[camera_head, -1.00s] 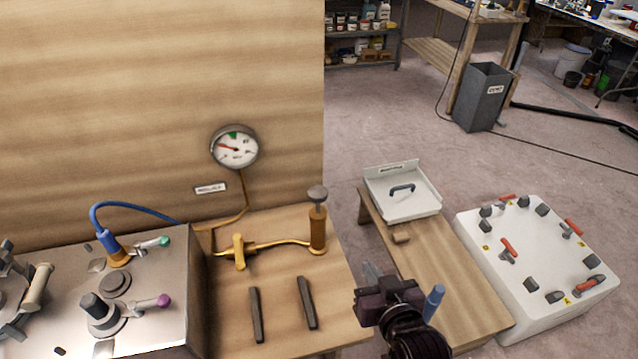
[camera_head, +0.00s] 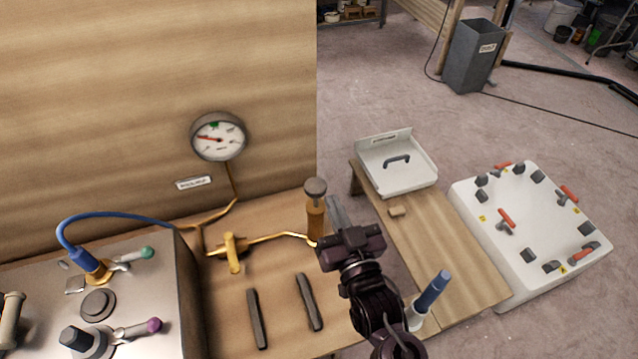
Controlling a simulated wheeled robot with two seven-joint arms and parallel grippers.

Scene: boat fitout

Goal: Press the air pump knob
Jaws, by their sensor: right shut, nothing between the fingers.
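The air pump (camera_head: 315,221) is a brass cylinder standing upright near the back right of the wooden bench. Its grey round knob (camera_head: 316,188) sits on top, raised on a short stem. A brass pipe runs from the pump to a yellow valve (camera_head: 232,252) and up to a round gauge (camera_head: 218,137) on the wooden wall. My right gripper (camera_head: 337,213) is shut and empty. Its fingers point up the picture, just right of the pump cylinder and below the knob in the picture. I cannot tell whether they touch. My left gripper is not in view.
Two dark bars (camera_head: 309,302) lie on the bench in front of the pump. A metal panel (camera_head: 160,300) with levers and a blue hose stands at the left. At the right are a low bench (camera_head: 450,262), a white tray (camera_head: 397,170) and a white box with red toggles (camera_head: 530,190).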

